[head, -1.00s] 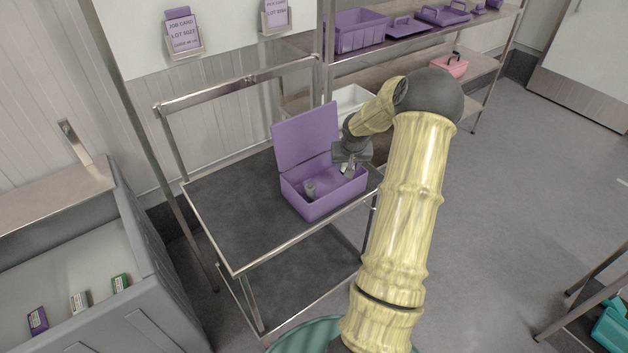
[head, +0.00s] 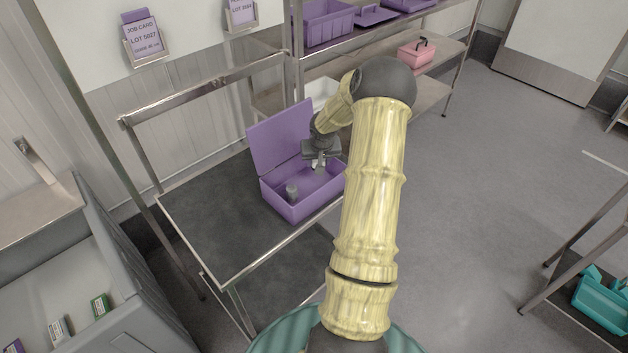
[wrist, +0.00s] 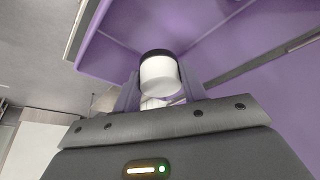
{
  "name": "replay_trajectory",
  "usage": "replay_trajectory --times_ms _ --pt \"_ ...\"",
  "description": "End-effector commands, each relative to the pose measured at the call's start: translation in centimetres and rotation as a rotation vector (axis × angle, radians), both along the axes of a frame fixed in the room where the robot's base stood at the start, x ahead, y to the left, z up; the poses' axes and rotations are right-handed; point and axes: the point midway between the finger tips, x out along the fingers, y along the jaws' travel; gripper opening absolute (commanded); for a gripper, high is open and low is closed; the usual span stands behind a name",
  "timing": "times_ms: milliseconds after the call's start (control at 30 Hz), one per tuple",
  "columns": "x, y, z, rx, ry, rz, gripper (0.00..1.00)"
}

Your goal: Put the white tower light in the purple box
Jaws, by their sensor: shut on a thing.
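The purple box (head: 309,206) stands on the cart's dark top with its lid (head: 280,139) raised at the back. My gripper (head: 320,168) is over the right part of the box's opening, at or just above rim level; the exact height is hard to tell. In the wrist view it is shut on the white tower light (wrist: 160,80), a short white cylinder with a dark band, held between the two fingers. In the head view only a small pale bit shows at the fingertips. A grey cylinder (head: 292,191) stands inside the box at left.
The cart top (head: 215,215) is clear left of the box. A grey bin (head: 110,270) with small labelled packs is at lower left. A steel rack (head: 375,75) with purple containers and a pink basket (head: 416,53) stands behind. Open floor lies to the right.

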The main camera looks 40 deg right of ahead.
Motion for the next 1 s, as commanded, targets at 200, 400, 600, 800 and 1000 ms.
replay_trajectory --times_ms 200,400,600,800,1000 --pt "0.1 0.1 -3.2 0.0 0.0 0.001 0.01" --pt "0.1 0.0 -3.4 -0.001 -0.002 0.0 0.01" --pt "0.0 0.0 -4.1 0.0 0.001 0.002 0.01" --pt "0.0 0.0 -6.8 -0.001 0.001 0.003 0.01" --pt "0.1 0.0 -7.1 -0.001 -0.002 0.0 0.01"
